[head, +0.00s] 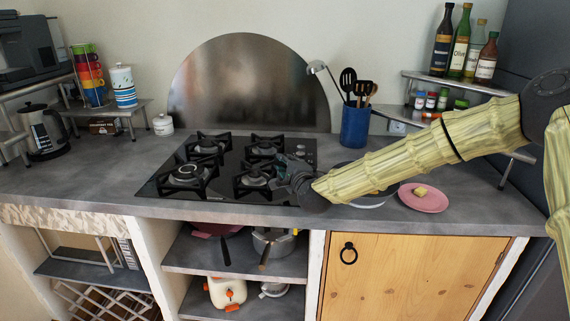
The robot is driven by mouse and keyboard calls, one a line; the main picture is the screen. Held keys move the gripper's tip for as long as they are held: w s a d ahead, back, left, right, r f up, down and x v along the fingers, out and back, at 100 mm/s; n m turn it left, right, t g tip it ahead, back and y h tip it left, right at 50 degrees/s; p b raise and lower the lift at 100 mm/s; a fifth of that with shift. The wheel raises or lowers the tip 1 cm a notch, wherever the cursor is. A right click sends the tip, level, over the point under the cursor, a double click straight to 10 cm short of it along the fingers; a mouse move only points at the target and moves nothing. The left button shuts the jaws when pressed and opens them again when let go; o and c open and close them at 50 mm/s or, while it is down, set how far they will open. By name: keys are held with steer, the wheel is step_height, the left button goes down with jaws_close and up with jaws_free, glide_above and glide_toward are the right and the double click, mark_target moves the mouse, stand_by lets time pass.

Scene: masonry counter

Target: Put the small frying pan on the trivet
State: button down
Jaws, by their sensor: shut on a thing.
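My gripper (285,172) is at the front right of the hob, near the front right burner. It is shut, and its grip is small and dark against the hob. A round pan-like thing with a pale rim (370,205) shows partly behind my arm, on the counter right of the hob. I take it for the small frying pan; its handle and its contact with the gripper are hidden. I cannot make out a separate trivet; it may be hidden by my arm.
The black hob (222,187) has several raised burner grates. A pink plate (422,204) with a yellow piece lies to the right. A blue utensil pot (355,126) stands behind my arm. Bottles stand on a corner shelf (455,82). The left counter (100,178) is mostly clear.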

steer(key=shift+f, duration=0.15)
steer(key=c, duration=1.4)
jaws_free()
steer(key=shift+o, duration=0.2)
steer(key=shift+r, duration=0.2)
steer(key=shift+s+d+f, duration=0.1)
steer(key=shift+s, duration=0.1)
steer(key=b+v, duration=0.1)
steer(key=v, duration=1)
steer(key=shift+s, duration=0.25)
steer(key=shift+d, duration=0.15)
